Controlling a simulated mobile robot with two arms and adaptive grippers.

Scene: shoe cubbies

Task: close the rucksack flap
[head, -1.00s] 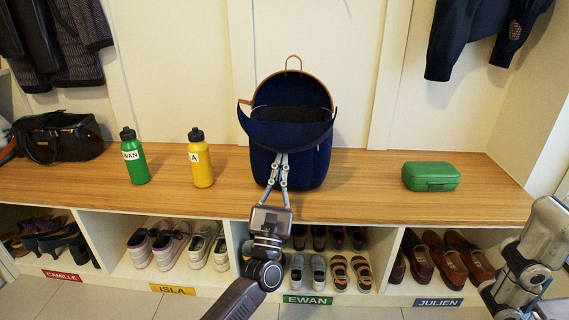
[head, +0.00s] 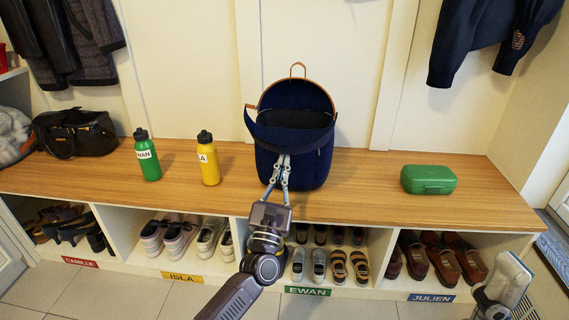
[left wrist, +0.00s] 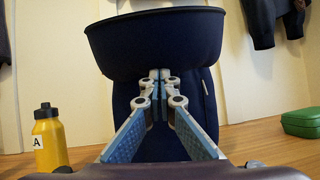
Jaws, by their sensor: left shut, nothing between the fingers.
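The dark blue rucksack (head: 310,170) stands upright on the wooden bench, its dark opening showing. Its flap (head: 290,137) is open, sticking out over the front as a curved lip. In the left wrist view the flap (left wrist: 155,42) spans the upper middle like a bowl's underside. My left gripper (head: 283,160) is shut and empty in front of the rucksack. Its fingertips (left wrist: 160,76) are at the flap's lower side; whether they touch it I cannot tell.
A yellow bottle (head: 208,160) and a green bottle (head: 147,157) stand left of the rucksack, with a black bag (head: 75,133) further left. A green box (head: 428,180) lies to the right. The bench (head: 365,190) is clear between rucksack and box. Shoe cubbies are below.

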